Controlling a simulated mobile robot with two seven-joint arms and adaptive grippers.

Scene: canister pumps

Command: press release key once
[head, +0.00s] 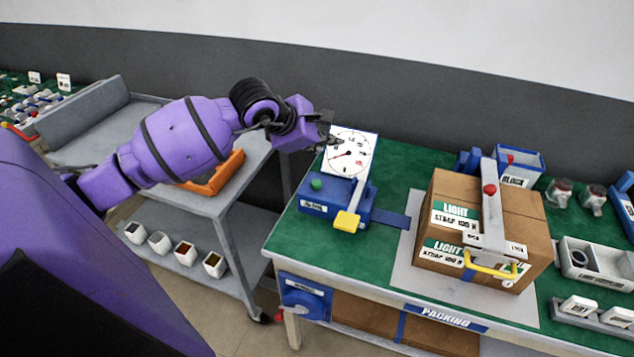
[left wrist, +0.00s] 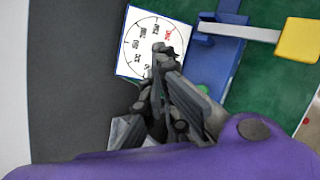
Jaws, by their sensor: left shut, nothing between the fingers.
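A blue device (head: 333,206) stands at the left end of the green bench. It has a green button (head: 317,184), a lever with a yellow end (head: 347,221) and a white dial (head: 351,153) behind it. No label that I can read says release key. My left gripper (head: 329,137) is shut and empty, by the upper left of the dial. In the left wrist view its fingers (left wrist: 160,52) overlap the dial (left wrist: 135,45). The green button (left wrist: 207,90) is partly hidden there behind the gripper; the yellow lever end (left wrist: 298,40) is clear. My right gripper is out of view.
A cardboard box (head: 452,195) carries a grey strapping tool (head: 489,210) with a red knob and yellow handle. A blue bin (head: 520,165), jars (head: 559,190) and grey trays (head: 597,262) stand to the right. A grey cart (head: 225,205) stands left of the bench.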

